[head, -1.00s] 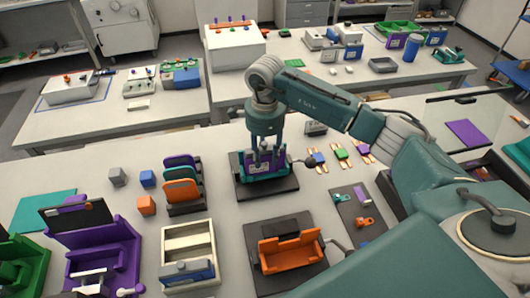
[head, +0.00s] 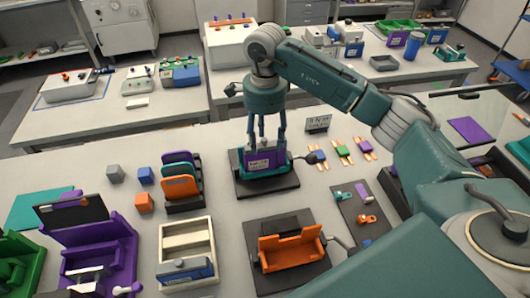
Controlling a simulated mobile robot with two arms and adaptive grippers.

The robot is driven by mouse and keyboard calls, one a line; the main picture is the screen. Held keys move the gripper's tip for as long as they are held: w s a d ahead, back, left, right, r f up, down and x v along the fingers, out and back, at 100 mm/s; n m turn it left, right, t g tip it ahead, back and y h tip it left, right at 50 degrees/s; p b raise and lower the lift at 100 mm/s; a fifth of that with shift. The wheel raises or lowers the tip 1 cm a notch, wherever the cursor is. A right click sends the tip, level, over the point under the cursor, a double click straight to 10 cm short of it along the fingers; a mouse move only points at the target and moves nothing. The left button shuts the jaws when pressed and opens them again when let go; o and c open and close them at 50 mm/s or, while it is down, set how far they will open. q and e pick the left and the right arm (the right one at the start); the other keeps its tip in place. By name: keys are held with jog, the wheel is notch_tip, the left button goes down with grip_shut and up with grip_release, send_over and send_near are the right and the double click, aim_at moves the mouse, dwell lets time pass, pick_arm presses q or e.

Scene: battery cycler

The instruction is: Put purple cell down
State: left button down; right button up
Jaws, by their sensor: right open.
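The purple cell (head: 258,160), a flat block with a pale label, stands upright in the teal cradle (head: 262,172) on a dark base plate. My right gripper (head: 266,146) is above the cell, its fingers pointing down and spread apart. The fingertips are near the cell's top edge; whether they touch it I cannot tell. The cell's lower part is hidden by the cradle's front. My left gripper is out of view.
An orange cradle (head: 291,250) sits empty on a dark plate nearer me. A rack of coloured cells (head: 181,188) stands left, beside small cubes. Coloured clips (head: 341,147) lie to the right. Bare table lies between rack and teal cradle.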

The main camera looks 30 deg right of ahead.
notch_tip(320, 180, up, 6)
jog(key=shift+r+b, duration=0.1)
jog(key=shift+b, duration=0.7)
jog(key=shift+r, duration=0.45)
dwell(1.0)
